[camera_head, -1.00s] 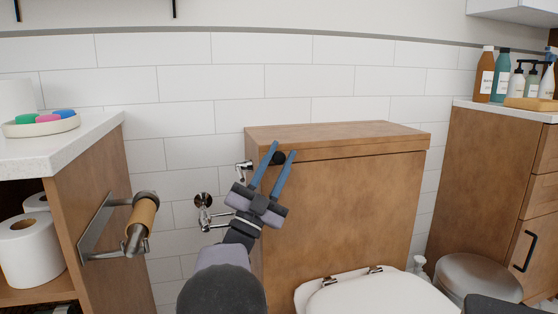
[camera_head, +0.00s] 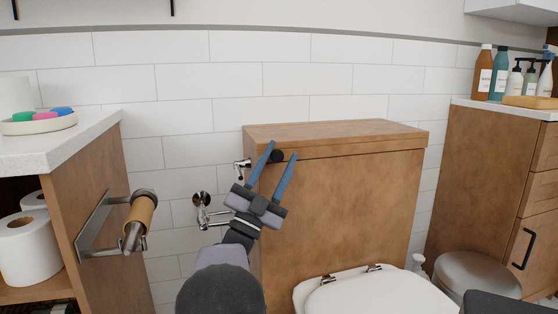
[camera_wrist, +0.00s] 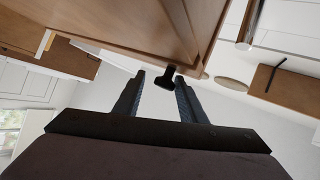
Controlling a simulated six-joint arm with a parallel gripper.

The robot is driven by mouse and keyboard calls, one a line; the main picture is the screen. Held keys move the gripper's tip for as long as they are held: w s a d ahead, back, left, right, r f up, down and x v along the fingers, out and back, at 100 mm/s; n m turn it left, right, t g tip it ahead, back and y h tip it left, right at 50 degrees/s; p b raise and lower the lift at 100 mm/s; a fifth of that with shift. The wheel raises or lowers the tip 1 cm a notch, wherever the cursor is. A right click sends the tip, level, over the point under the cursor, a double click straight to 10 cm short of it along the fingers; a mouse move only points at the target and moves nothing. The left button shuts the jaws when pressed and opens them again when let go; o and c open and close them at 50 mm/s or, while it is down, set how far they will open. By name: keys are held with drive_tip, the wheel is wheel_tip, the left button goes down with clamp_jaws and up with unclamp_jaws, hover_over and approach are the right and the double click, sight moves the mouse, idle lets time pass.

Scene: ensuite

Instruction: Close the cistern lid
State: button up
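The wooden cistern (camera_head: 345,210) stands against the tiled wall behind the white toilet seat. Its wooden lid (camera_head: 340,134) lies flat along the top, with a thin dark seam under its front edge. A small black lever or knob (camera_head: 278,156) sticks out near the upper left of the cistern front. It also shows in the wrist view (camera_wrist: 169,79). My gripper (camera_head: 283,149) is open, with its two blue fingers on either side of the black knob. In the wrist view my gripper (camera_wrist: 160,77) has a gap between the fingers and the knob.
A toilet roll holder (camera_head: 135,225) and a wooden shelf unit stand at the left. A chrome valve (camera_head: 203,205) is on the wall left of the cistern. The toilet seat (camera_head: 375,294) is low in front. A wooden cabinet with bottles (camera_head: 486,72) stands at the right.

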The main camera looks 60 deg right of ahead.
drive_tip(key=shift+w+r, duration=0.15)
drive_tip(key=shift+w, duration=0.1)
drive_tip(key=shift+w+a+f, duration=0.1)
drive_tip(key=shift+a+f, duration=0.3)
drive_tip(key=v, duration=0.2)
drive_tip(key=p+v, duration=0.1)
drive_tip(key=v, duration=0.3)
drive_tip(key=shift+s+f, duration=0.15)
drive_tip(key=shift+s, duration=0.15)
